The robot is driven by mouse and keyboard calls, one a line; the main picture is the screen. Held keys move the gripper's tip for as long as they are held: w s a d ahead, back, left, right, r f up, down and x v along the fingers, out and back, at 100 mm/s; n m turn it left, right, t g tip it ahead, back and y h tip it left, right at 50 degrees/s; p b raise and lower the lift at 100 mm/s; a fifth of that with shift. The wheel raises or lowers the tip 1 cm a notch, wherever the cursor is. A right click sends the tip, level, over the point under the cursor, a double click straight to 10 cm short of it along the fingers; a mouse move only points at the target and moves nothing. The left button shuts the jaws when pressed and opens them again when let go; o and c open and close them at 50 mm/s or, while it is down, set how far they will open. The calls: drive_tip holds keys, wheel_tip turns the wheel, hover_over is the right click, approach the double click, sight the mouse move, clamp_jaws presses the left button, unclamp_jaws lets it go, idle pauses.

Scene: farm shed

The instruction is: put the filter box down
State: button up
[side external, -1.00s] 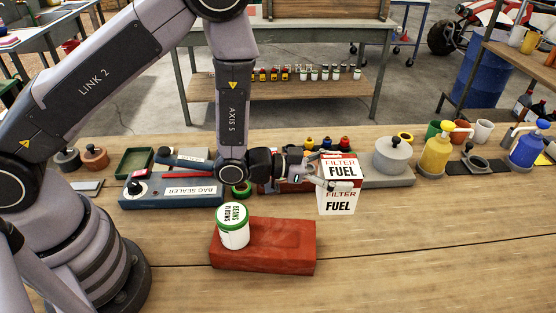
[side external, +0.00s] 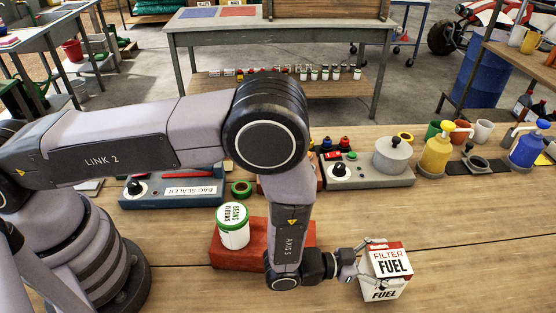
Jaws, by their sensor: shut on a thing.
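The filter box (side external: 392,262) is white and red, with "FILTER FUEL" printed on it. It is at the lower right of the side external view, over the front part of the wooden bench. My gripper (side external: 362,265) reaches it from the left and is shut on it. The box looks slightly tilted. I cannot tell whether its underside touches the bench.
The blue bag sealer (side external: 172,192), a grey pot (side external: 391,156) and a yellow pump bottle (side external: 437,152) stand farther back. Bare bench (side external: 480,250) lies right of the box.

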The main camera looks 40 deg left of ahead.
drive_tip(key=shift+f, duration=0.4)
drive_tip(key=shift+f, duration=0.15)
drive_tip(key=o, duration=1.2)
